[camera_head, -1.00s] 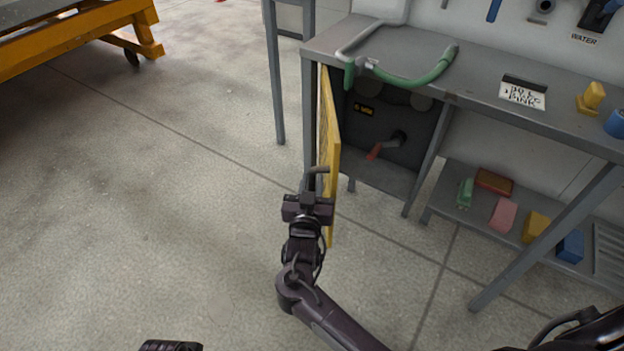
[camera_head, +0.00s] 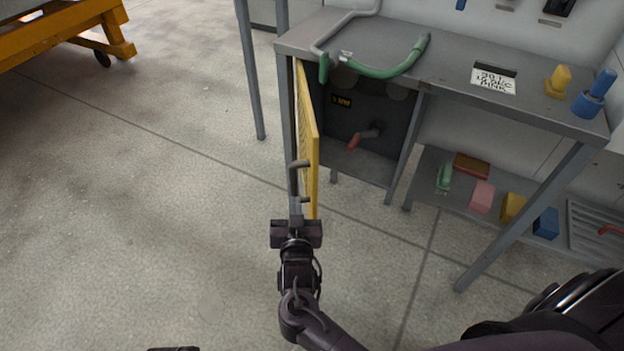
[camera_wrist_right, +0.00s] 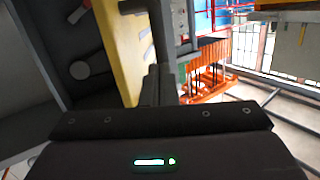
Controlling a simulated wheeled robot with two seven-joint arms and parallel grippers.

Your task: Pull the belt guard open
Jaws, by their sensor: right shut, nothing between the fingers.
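The belt guard (camera_head: 308,145) is a yellow mesh panel under the left end of the bench. It stands swung out from the dark recess and shows almost edge-on. Its grey bar handle (camera_head: 293,180) is on the panel's left face. My right gripper (camera_head: 296,211) is shut and empty, just in front of the handle's lower end; whether it touches cannot be told. The right wrist view shows the yellow guard (camera_wrist_right: 122,50) close ahead, with the fingers largely hidden. A dark sliver at the head view's bottom edge may be my left gripper; its jaws are hidden.
The bench (camera_head: 450,75) carries a green hose (camera_head: 390,70) and a sign (camera_head: 494,79). A red-handled lever (camera_head: 356,140) is inside the recess. Coloured blocks lie on the low shelf (camera_head: 425,185). Floor left of the guard is clear. A yellow cart (camera_head: 60,35) stands far left.

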